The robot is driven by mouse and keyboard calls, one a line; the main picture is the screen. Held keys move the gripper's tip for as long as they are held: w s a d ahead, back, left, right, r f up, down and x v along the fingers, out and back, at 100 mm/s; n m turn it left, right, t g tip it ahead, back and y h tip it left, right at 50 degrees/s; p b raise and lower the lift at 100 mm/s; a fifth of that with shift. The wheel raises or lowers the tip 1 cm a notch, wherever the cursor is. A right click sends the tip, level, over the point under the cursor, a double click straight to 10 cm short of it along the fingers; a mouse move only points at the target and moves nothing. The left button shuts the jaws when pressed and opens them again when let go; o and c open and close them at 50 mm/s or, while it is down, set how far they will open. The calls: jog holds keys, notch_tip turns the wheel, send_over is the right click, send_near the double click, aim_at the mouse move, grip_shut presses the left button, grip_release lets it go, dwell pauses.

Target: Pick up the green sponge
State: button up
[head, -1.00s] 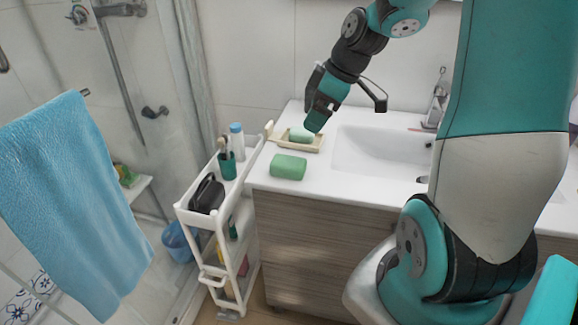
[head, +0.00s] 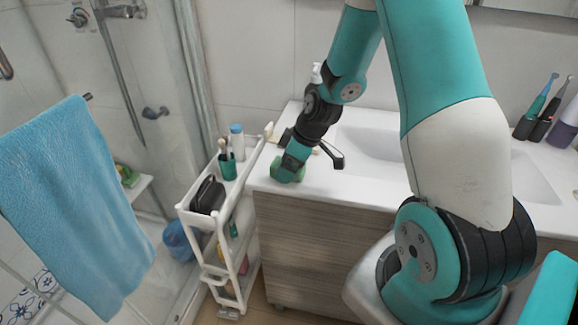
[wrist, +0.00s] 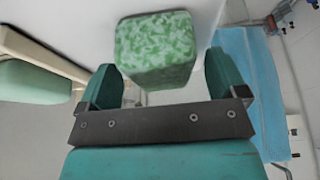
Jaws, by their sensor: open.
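The green sponge (wrist: 155,50) is a mottled green block on the white counter, near its left front corner. In the wrist view it lies just ahead of and partly between the two fingers of my gripper (wrist: 165,80), with a gap on each side. My gripper is open and holds nothing. In the head view my gripper (head: 290,170) is down over the sponge (head: 277,171) and hides most of it. I cannot tell from there how high the fingertips are above the counter.
A pale green soap bar (wrist: 35,82) on a beige dish (wrist: 40,50) lies close by on the left in the wrist view. The sink basin (head: 375,145) is to the right. A white cart (head: 187,217) with a cup and bottle stands left of the counter. A blue towel (head: 75,200) hangs farther left.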

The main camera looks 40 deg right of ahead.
jog(key=shift+w+f, duration=0.1)
jog(key=shift+f, duration=0.1)
jog(key=c, duration=1)
jog(key=shift+c, duration=0.3)
notch_tip(320, 180, up, 20)
jog(key=shift+b, duration=0.35)
